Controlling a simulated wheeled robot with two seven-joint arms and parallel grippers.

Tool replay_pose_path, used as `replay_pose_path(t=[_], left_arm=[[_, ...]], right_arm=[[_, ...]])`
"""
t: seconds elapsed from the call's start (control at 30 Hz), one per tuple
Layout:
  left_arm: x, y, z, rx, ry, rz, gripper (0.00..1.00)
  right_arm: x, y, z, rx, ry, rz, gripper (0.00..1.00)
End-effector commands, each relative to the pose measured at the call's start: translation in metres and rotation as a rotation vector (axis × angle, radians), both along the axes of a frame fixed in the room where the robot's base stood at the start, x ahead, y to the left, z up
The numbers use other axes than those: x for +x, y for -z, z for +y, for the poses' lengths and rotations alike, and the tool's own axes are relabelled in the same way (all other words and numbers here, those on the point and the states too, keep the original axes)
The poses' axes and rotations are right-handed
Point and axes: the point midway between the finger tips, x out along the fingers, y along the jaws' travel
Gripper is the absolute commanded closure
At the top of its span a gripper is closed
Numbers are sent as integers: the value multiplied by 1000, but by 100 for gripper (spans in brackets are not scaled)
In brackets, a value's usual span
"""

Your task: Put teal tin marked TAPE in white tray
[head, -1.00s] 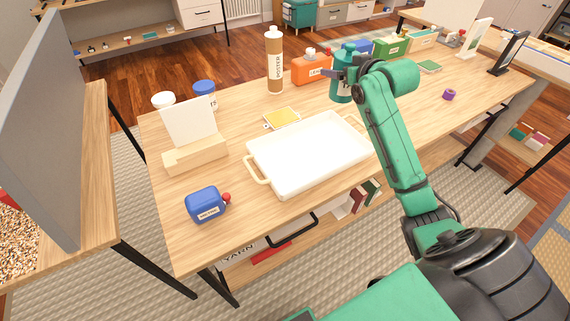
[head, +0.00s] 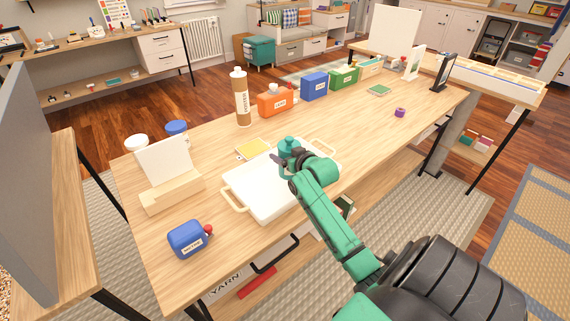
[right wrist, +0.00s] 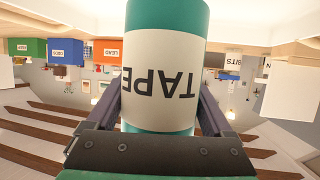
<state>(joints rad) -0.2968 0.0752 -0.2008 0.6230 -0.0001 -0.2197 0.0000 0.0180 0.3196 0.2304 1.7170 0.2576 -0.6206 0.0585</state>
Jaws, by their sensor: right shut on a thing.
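The teal tin (head: 289,143) is in my right gripper (head: 286,160), over the far right part of the white tray (head: 255,190). In the right wrist view the tin (right wrist: 163,60) fills the middle, with its white TAPE label upside down, and a dark finger stands on either side of it. My right gripper is shut on the tin. The arm hides the tin's lower part in the head view, so I cannot tell whether it touches the tray floor. The tray has light wooden handles and looks otherwise empty. My left gripper is not in view.
A blue canister (head: 187,238) and a wooden block holding a white card (head: 165,163) stand left of the tray. A yellow pad (head: 254,148) lies just behind it. A brown POSTER bottle (head: 241,98), an orange tin (head: 274,104) and a blue tin (head: 314,87) stand farther back.

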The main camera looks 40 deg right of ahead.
Motion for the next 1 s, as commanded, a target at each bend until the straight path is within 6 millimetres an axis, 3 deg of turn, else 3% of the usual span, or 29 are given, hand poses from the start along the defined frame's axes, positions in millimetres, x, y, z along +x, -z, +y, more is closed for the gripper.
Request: replay_pose_path(t=[0.2, 0.53, 0.57, 0.6, 0.9, 1.0], left_arm=[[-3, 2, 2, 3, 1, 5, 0], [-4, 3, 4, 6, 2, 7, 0], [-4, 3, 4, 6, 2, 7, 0], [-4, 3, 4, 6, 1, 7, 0], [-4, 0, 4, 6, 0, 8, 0], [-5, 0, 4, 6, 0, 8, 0]], right_arm=[[0, 39, 0, 1, 0, 1, 76], [0, 43, 0, 0, 0, -1, 76], [0, 44, 0, 1, 0, 0, 11], [0, 43, 0, 1, 0, 0, 0], [0, 39, 0, 1, 0, 0, 0], [-10, 37, 2, 0, -1, 2, 0]])
